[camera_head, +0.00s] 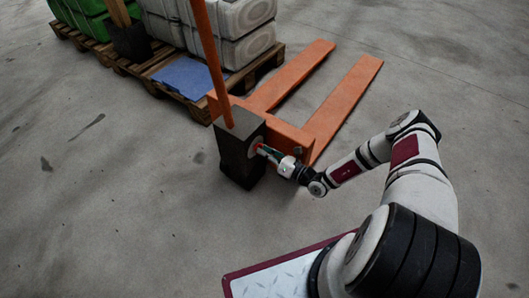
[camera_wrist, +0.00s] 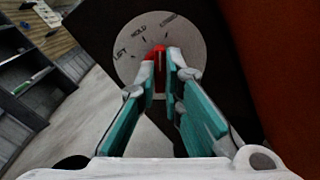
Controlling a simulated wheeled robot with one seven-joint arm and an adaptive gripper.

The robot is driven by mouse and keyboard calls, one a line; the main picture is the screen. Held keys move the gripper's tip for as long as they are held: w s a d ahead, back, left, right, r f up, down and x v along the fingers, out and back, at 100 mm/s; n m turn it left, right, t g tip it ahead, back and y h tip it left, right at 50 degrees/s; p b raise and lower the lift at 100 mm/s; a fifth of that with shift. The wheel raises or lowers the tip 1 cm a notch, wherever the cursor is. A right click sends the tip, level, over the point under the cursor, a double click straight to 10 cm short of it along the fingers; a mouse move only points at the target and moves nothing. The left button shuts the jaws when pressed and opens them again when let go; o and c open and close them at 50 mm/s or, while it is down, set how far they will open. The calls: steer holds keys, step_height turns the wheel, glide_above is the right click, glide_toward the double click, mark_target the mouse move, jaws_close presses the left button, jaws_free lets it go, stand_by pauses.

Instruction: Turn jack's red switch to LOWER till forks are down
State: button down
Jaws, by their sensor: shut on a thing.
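The orange pallet jack (camera_head: 340,110) stands mid-floor, its two forks pointing away to the upper right and its handle rising from a dark pump housing (camera_head: 238,165). Fork height is hard to judge. On the housing is a round grey dial (camera_wrist: 128,62), marked LIFT at left, HOLD near the top and a third, blurred label at upper right. The red switch (camera_wrist: 158,48) sits on the dial, partly hidden by the fingertips; it points roughly upward, near HOLD. My gripper (camera_head: 265,151), also in the wrist view (camera_wrist: 162,62), is shut on the red switch.
Wooden pallets (camera_head: 262,66) with white sacks (camera_head: 240,45) and green goods (camera_head: 85,18) stand at upper left. A blue sheet (camera_head: 188,76) lies on one pallet. The jack's handle (camera_head: 210,50) rises left of my gripper. Open concrete floor lies right and lower left.

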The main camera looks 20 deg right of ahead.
steer(key=shift+f+m, duration=0.1)
steer(key=shift+m, duration=1)
steer(key=c, duration=1.7)
jaws_free()
steer(key=shift+s, duration=0.1)
steer(key=v, duration=1.2)
